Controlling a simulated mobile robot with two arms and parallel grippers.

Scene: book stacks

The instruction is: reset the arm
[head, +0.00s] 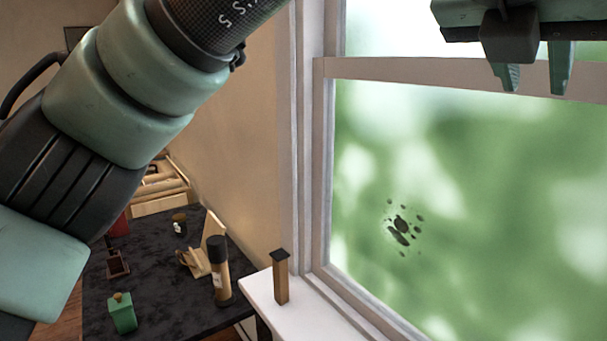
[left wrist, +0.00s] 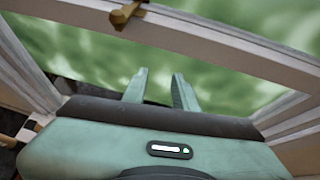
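My left arm (head: 120,85) fills the upper left of the head view. My left gripper (head: 535,78) shows at the top right, in front of the window (head: 470,190). Its two green fingers are apart, with nothing between them. In the left wrist view the fingers (left wrist: 160,88) also stand apart and empty, with the window frame and green panes beyond them. My right gripper is in neither view.
Dark splatter (head: 400,228) marks the window pane. A brown dark-topped object (head: 281,280) stands on the white sill (head: 262,295). Below left, a dark counter (head: 165,280) holds a black-capped bottle (head: 218,272), a green container (head: 122,313) and other small items. A brass-coloured latch (left wrist: 127,12) is on the window frame.

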